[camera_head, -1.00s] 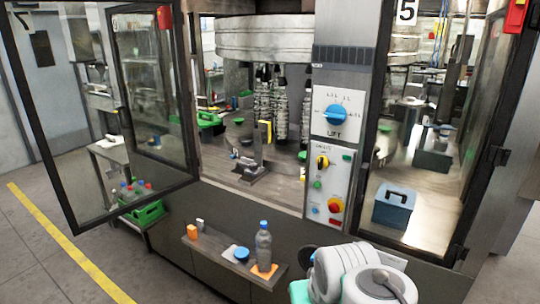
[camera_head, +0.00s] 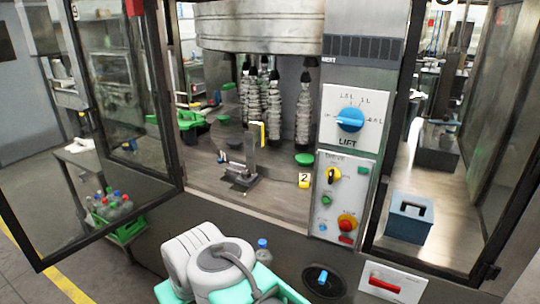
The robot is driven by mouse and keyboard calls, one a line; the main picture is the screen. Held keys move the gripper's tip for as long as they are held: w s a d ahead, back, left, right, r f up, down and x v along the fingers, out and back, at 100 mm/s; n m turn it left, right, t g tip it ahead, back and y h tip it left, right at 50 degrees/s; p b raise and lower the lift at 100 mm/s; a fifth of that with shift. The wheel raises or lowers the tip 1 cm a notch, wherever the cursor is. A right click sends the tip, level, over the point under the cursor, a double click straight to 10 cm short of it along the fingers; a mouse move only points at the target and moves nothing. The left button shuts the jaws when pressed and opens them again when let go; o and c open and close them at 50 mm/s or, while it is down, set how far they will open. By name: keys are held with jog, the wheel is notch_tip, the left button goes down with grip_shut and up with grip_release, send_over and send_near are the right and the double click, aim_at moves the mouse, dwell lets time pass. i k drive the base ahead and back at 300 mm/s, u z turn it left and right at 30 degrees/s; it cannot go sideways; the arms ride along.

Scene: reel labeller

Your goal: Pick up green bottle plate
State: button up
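A round green plate (camera_head: 304,159) lies inside the machine, below the right-hand hanging column and beside a yellow marker (camera_head: 304,180) with the number 2. A second, dimmer green disc (camera_head: 223,118) shows farther back on the left. I cannot tell from the picture which is the bottle plate. My white and teal arm fills the bottom middle, outside the machine and in front of its base. My gripper is not in view.
The glass door (camera_head: 100,110) stands open at left. The control panel (camera_head: 344,195) and lift dial (camera_head: 350,119) border the opening's right side. A green crate (camera_head: 122,226) of bottles stands left; a blue box (camera_head: 408,216) is right.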

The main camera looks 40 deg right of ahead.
aim_at(304, 160)
jog(key=i, duration=0.9)
jog(key=z, duration=1.15)
jog(key=i, duration=0.85)
jog(key=z, duration=0.8)
